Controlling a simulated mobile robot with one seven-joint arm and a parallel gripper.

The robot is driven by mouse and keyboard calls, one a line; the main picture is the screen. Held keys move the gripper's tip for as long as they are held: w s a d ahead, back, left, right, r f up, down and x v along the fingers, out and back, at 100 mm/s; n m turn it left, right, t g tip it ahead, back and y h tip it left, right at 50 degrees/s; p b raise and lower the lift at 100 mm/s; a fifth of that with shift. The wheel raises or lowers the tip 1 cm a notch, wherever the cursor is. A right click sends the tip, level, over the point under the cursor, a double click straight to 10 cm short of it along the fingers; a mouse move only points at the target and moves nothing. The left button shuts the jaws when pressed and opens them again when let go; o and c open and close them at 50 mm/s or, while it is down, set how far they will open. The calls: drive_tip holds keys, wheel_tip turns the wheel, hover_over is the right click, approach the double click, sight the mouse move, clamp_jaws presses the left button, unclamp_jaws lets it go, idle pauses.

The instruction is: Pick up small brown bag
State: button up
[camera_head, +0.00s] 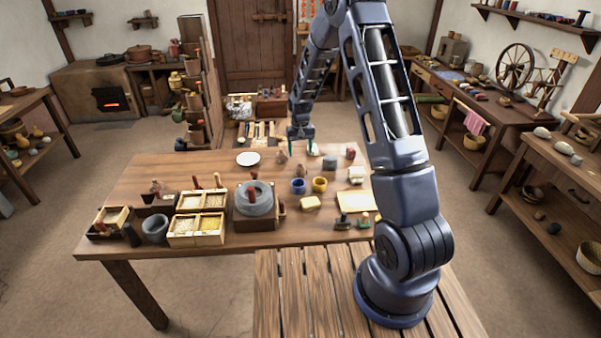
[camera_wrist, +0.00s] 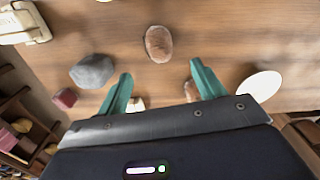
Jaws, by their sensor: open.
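My gripper (camera_head: 302,146) is open over the far edge of the table, pointing down, with nothing held. Its two green fingers also show in the wrist view (camera_wrist: 161,72). A small rounded brown thing (camera_wrist: 158,44) lies on the table beyond the gap between the fingertips; in the head view it is small (camera_head: 301,171), on the near side of the gripper. A second brown thing (camera_wrist: 190,91) lies beside the right finger in the wrist view, partly hidden by the gripper. I cannot tell for sure which is the small brown bag.
A grey stone-like lump (camera_wrist: 92,71) and a small red thing (camera_wrist: 65,98) lie left in the wrist view, a white plate (camera_wrist: 261,85) right. The wooden table (camera_head: 150,180) also bears a quern (camera_head: 254,199), grain boxes (camera_head: 195,230) and blue and yellow pots.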

sight(301, 163)
wheel_tip(301, 163, down, 10)
drive_tip(key=shift+s+f, duration=0.1)
drive_tip(key=shift+s, duration=0.05)
idle(0.5)
drive_tip(key=c, duration=1.1)
